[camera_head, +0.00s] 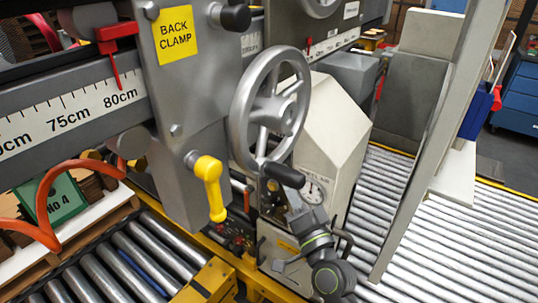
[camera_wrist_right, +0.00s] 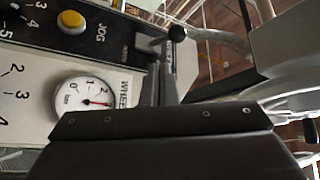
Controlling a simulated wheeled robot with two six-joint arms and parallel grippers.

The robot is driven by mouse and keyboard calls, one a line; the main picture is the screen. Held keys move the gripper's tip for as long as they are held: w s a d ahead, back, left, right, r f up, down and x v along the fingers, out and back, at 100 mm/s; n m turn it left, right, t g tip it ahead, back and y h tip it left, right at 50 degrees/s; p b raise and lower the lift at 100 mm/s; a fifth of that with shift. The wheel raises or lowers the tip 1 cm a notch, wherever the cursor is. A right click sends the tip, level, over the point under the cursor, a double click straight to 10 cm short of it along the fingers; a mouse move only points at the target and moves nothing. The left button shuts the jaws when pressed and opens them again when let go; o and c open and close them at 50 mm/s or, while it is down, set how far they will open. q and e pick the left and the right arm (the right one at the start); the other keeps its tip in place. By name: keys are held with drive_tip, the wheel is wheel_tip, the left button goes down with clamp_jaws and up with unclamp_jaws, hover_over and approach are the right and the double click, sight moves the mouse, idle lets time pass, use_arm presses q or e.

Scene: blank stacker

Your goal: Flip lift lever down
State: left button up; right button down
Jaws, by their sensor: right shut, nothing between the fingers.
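No lever in view carries a readable "lift" label. The view is turned sideways, so I cannot tell whether this lever is up or down. My right gripper (camera_wrist_right: 163,121) is a dark shape across the bottom of that view, shut and empty, close to the lever; contact is unclear. In the head view my right gripper (camera_head: 294,207) is by the panel below the handwheel. My left gripper is out of view.
A grey handwheel (camera_head: 262,108) with a dark handle (camera_head: 284,174) is just above my right gripper. A yellow-handled crank (camera_head: 209,188) hangs to its left under the "BACK CLAMP" label (camera_head: 174,36). Roller conveyors (camera_head: 455,245) lie on both sides. A yellow button (camera_wrist_right: 71,21) is on the panel.

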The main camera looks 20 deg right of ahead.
sight(267, 150)
drive_tip(key=shift+s+a+r+t, duration=0.1)
drive_tip(key=shift+s+r+t, duration=0.1)
drive_tip(key=shift+r, duration=0.45)
drive_tip(key=shift+s+r+t, duration=0.2)
drive_tip(key=shift+r, duration=0.4)
drive_tip(key=shift+p+x, duration=2.85)
drive_tip(key=shift+x, duration=2.2)
drive_tip(key=shift+f, duration=0.1)
